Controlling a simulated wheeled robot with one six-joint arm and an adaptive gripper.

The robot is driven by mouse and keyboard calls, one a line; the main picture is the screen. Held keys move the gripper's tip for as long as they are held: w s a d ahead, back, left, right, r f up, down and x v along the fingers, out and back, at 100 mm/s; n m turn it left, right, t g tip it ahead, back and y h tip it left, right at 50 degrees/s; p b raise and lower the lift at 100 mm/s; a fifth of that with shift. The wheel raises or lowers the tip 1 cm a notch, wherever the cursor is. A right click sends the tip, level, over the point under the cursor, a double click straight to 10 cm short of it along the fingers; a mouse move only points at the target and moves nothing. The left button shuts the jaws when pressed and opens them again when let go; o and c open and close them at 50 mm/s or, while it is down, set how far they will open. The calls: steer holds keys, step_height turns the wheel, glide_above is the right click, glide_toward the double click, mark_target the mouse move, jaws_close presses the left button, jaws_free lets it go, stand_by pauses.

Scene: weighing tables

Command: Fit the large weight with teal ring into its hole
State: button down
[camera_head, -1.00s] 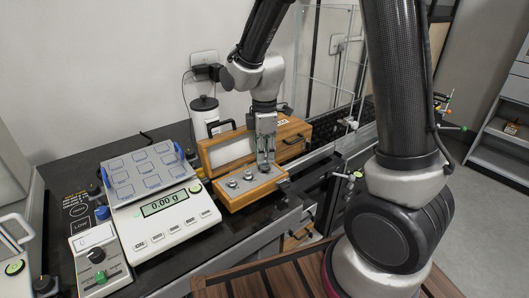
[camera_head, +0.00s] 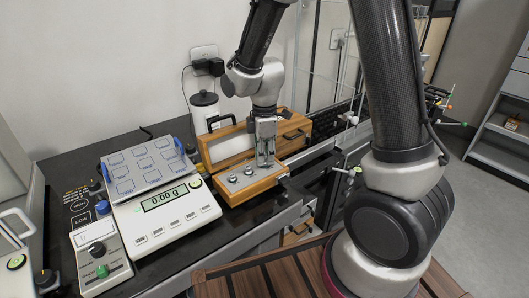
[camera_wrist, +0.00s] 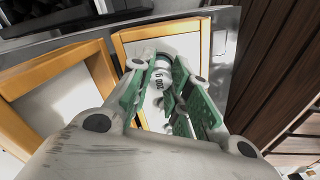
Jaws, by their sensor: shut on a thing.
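My gripper (camera_head: 265,163) points down over the right end of the open wooden weight case (camera_head: 258,190). It is shut on a shiny metal weight (camera_wrist: 162,76) marked with a number, which shows between the green fingers in the wrist view. The fingers hide much of the weight. The hole itself is hidden under the gripper.
Two other metal weights, a left one (camera_head: 232,178) and a right one (camera_head: 248,171), sit in the insert left of my gripper. The case lid (camera_head: 229,146) stands open behind. A balance (camera_head: 170,215) reading 0.00 g stands to the left.

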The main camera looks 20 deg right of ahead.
steer(key=shift+f, duration=0.15)
steer(key=c, duration=1.3)
jaws_free()
steer(key=shift+o, duration=0.2)
step_height(320, 180, up, 12)
steer(key=s+d+r+m+t, duration=0.2)
steer(key=s+d+r+m, duration=0.3)
steer(key=s+d+m, duration=0.2)
steer(key=s+d+r+m+t, duration=0.2)
steer(key=s+d+r+m, duration=0.3)
steer(key=s, duration=0.7)
steer(key=d+m, duration=0.2)
steer(key=m, duration=0.2)
steer(key=shift+d, duration=0.4)
